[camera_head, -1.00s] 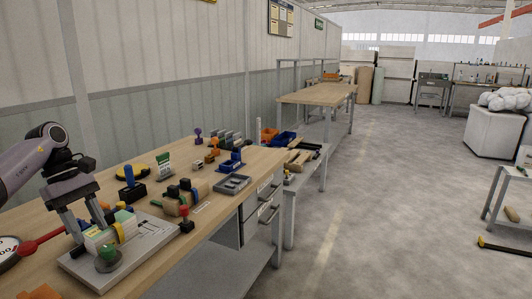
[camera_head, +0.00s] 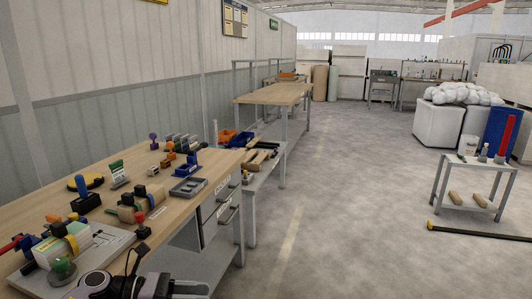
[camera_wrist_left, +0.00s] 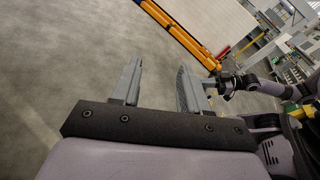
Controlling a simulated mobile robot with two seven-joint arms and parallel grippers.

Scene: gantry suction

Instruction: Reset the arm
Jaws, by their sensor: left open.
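My left arm shows at the bottom edge of the head view, in front of the bench's near side, with its dark wrist parts partly cut off by the frame. In the left wrist view my left gripper (camera_wrist_left: 158,68) has its two grey fingers wide apart with nothing between them, over grey floor. Another purple-grey arm with a dark end (camera_wrist_left: 232,84) shows at the right of that view; it seems to be my right arm, and its jaws are too small to read. My right gripper does not show in the head view.
The wooden workbench (camera_head: 45,212) at left carries a grey plate (camera_head: 112,241) with a white-green block (camera_head: 52,252), a green knob (camera_head: 62,267) and several small parts. A low grey table (camera_head: 466,202) stands at right, a yellow-black bar (camera_head: 475,231) beside it. The middle floor is clear.

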